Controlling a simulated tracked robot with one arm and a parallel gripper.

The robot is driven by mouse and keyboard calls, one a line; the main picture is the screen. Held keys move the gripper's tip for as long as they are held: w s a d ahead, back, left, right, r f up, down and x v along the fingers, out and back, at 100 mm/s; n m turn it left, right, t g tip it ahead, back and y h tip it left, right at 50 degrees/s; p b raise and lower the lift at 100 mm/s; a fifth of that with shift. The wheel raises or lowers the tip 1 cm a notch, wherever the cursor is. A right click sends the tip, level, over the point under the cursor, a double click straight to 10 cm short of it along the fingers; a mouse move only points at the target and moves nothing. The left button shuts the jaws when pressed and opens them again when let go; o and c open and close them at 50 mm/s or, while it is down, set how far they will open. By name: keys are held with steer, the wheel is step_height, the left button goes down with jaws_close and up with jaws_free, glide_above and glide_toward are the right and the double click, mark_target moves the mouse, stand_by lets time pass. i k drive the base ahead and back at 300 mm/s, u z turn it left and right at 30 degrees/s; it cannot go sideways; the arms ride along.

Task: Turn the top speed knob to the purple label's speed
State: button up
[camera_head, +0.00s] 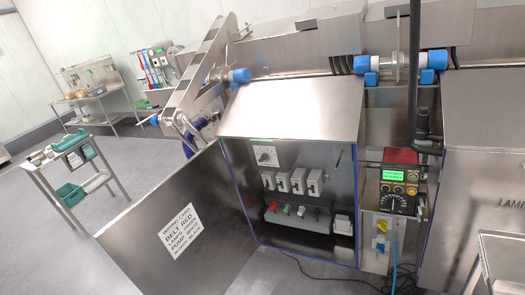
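An open metal cabinet (345,190) stands at the centre. Inside it, near the top, is a white square plate with a round dial (266,155). To the right of the cabinet is a control box with a red top (401,157), a green lit display (392,175), small buttons and a black face with a round dial (397,202). I cannot tell which dial is the top speed knob. The scale marks and display text are too small to read. I cannot make out a purple label. My gripper is not in view.
The cabinet's open door (145,250) reaches out left and bears a wiring card (179,236). Switches (297,182) and coloured plugs (288,210) fill the cabinet. Cables (325,279) lie on the floor before it. A small cart (105,177) stands left. A metal trolley (500,262) is at lower right.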

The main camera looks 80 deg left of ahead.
mark_target(265, 158)
steer(key=u, duration=1.95)
steer(key=i, duration=0.65)
steer(key=z, duration=0.3)
